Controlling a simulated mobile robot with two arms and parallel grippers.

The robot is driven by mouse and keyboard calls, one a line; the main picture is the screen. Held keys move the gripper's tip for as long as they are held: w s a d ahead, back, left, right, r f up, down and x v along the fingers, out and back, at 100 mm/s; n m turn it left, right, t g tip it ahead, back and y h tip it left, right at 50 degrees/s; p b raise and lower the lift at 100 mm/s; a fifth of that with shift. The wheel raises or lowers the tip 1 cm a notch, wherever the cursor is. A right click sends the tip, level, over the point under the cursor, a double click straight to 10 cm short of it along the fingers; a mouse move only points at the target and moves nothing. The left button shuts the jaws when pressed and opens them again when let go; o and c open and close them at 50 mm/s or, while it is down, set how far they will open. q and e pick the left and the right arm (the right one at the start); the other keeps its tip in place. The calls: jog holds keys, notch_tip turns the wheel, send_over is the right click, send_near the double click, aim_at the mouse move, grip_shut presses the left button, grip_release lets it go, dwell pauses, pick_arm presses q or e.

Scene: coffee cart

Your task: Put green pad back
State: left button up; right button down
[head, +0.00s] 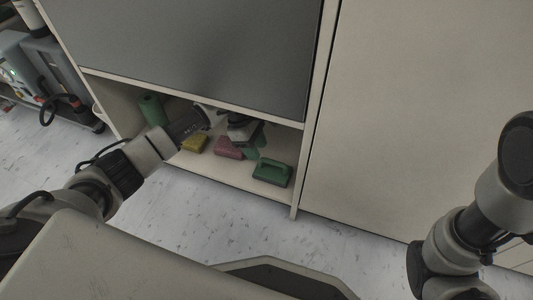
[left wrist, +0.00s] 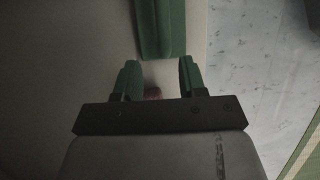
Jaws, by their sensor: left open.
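A green pad with a handle-like top (head: 272,172) lies near the front edge of the open lower shelf. In the left wrist view a green block (left wrist: 161,28), which looks like this pad, lies just beyond the fingertips. My left gripper (head: 254,143) reaches into the shelf, just behind and left of the pad. In its wrist view the left gripper (left wrist: 158,76) has two green fingers apart, with no object held between them. Part of the gripper is hidden by my wrist in the head view.
A pink block (head: 228,148) and a yellow block (head: 195,144) lie left of the pad on the shelf (head: 225,178). A green roll (head: 151,110) stands farther left. The grey panel (head: 200,50) hangs above the opening; a post (head: 310,120) bounds it on the right.

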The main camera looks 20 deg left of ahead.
pick_arm(q)
jog(key=a, duration=0.2)
jog(key=w+a+b, duration=0.1)
jog(key=a, duration=0.2)
jog(key=w+a+b, duration=0.1)
jog(key=a, duration=0.2)
jog(key=shift+a+f, duration=0.1)
jog(key=shift+f, duration=0.2)
jog(key=shift+a+r, duration=0.1)
jog(key=shift+a, duration=0.35)
